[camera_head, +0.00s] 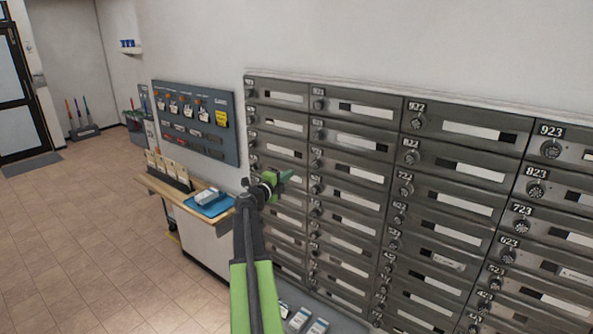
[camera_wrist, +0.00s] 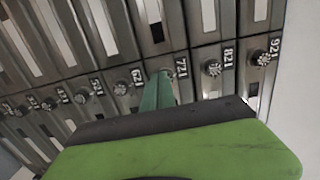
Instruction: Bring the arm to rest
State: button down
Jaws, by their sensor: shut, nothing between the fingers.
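My arm stretches forward from the bottom of the head view, with my gripper (camera_head: 284,177) at its end, in front of the wall of grey mailboxes (camera_head: 352,171). The green fingers are together, with nothing seen between them. In the wrist view my gripper (camera_wrist: 157,92) also shows as a narrow green tip, close to the mailbox locks near the label 721 (camera_wrist: 182,67). I cannot tell whether the tip touches the mailbox fronts.
A counter (camera_head: 160,187) with a blue tray (camera_head: 209,205) stands left of my arm. A dark board (camera_head: 197,121) with keys hangs above it. Packages (camera_head: 297,319) lie low by the mailboxes. The tiled floor (camera_head: 75,230) at the left is clear, towards a door (camera_head: 18,90).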

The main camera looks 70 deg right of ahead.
jog(key=shift+w+a, duration=0.2)
jog(key=shift+a, duration=0.45)
